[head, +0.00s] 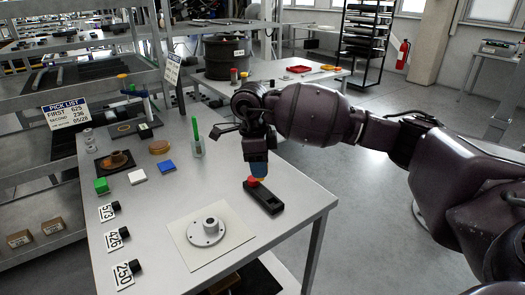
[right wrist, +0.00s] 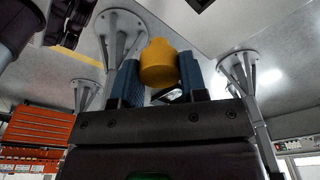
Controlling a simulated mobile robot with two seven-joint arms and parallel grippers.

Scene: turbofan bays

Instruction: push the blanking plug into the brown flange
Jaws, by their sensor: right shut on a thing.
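My right gripper (head: 259,175) points down over a black holder (head: 265,197) near the right edge of the table. In the right wrist view its blue fingers (right wrist: 165,75) are shut on a yellow-orange plug (right wrist: 160,60). In the head view the plug is mostly hidden, with a red piece (head: 252,182) showing just beside it at the holder's far end. I cannot tell whether the plug touches the holder. A brown flange-like part (head: 117,158) sits on a dark plate at the table's left side. My left gripper is not in view.
A grey flange (head: 207,233) stands on a white sheet at the front. A green block (head: 101,185), white tile (head: 137,177), blue tile (head: 166,166) and brown disc (head: 159,147) lie left. A cup with a green stick (head: 197,146) stands further back. Number cards (head: 117,238) line the left edge.

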